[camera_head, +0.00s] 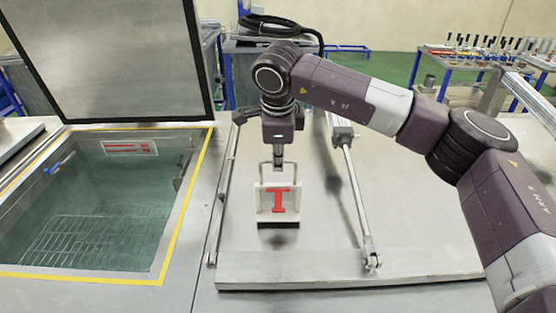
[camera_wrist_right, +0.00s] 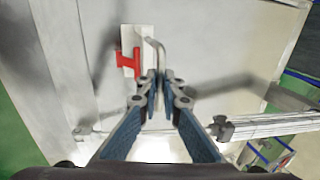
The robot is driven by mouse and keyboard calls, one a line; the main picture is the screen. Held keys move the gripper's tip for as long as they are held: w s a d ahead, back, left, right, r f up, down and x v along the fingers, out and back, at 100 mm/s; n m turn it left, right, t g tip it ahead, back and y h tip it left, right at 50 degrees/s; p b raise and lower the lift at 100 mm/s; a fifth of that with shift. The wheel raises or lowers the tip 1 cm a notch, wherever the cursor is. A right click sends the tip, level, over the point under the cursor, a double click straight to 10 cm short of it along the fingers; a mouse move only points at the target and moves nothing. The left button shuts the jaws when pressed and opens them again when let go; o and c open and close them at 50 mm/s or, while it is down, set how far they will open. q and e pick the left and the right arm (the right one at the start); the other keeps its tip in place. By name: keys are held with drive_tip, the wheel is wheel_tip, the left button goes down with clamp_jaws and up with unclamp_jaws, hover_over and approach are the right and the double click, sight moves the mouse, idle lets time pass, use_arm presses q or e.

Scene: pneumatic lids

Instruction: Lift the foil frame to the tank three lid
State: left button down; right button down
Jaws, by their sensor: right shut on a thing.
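A small white frame (camera_head: 262,199) with a red T-shaped piece (camera_head: 279,200) in it hangs below my right gripper (camera_head: 277,163) in the head view. My right gripper is shut on the frame's thin wire handle (camera_head: 264,172). In the right wrist view the fingers (camera_wrist_right: 161,85) close on the bent handle, with the white frame (camera_wrist_right: 136,35) and red piece (camera_wrist_right: 127,62) beyond. The frame is over a closed metal lid (camera_head: 310,225); I cannot tell whether it touches the lid. My left gripper is not in view.
An open tank (camera_head: 100,215) with greenish liquid and a wire rack lies at the left, its lid (camera_head: 115,60) raised. Lid struts (camera_head: 352,190) flank the frame. A table with racks of small items (camera_head: 485,55) stands at the back right.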

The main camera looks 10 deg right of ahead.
drive_tip(key=shift+f+b, duration=0.5)
drive_tip(key=shift+f, duration=0.15)
drive_tip(key=c, duration=2)
unclamp_jaws()
drive_tip(key=shift+c, duration=0.2)
drive_tip(key=w+d+r+p+v, duration=0.1)
drive_tip(key=w+p+v, duration=0.2)
drive_tip(key=p+v, duration=0.6)
drive_tip(key=v, duration=1.4)
drive_tip(key=shift+r, duration=0.3)
drive_tip(key=shift+w+a+f, duration=0.1)
